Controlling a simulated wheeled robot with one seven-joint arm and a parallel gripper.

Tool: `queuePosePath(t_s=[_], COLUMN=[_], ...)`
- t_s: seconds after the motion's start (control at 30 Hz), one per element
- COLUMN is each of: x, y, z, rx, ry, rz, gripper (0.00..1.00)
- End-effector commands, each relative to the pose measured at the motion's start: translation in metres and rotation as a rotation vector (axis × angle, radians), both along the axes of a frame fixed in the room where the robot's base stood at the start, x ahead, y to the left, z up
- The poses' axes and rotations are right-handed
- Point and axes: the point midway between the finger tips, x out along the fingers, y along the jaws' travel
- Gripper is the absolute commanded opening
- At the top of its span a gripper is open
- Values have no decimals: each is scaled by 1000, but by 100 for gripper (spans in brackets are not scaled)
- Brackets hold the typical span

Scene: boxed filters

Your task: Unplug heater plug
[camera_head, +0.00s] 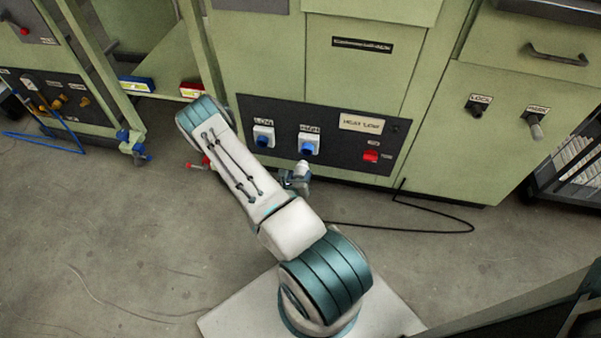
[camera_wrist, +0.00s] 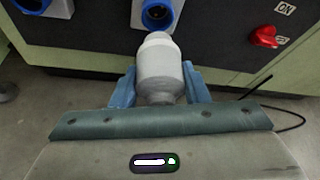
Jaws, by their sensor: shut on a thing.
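The heater plug (camera_wrist: 160,66), a white and grey cylinder, is between the two blue fingers of my gripper (camera_wrist: 160,88), which is shut on it. In the head view the plug (camera_head: 302,168) shows as a small pale piece at my gripper (camera_head: 296,180), just below and in front of the right blue socket (camera_head: 308,147). In the wrist view that socket (camera_wrist: 157,14) shows its round opening beyond the plug's tip. The tip overlaps its lower rim in the picture; the plug looks outside the socket, but I cannot tell whether they touch.
A second blue socket (camera_head: 263,138) is to the left on the dark panel (camera_head: 340,157). A red switch (camera_head: 371,156) is at its right. A black cable (camera_head: 430,229) lies on the floor to the right. The floor at left is mostly clear.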

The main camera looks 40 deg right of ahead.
Motion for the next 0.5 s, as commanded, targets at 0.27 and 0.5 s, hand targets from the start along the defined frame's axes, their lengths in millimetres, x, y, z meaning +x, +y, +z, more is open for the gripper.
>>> queuePosePath(t_s=[0.27,0.5], x=[-15,-28], y=[18,32], z=[1,1], rx=[0,0], ry=[2,3], rz=[1,2], gripper=[16,16])
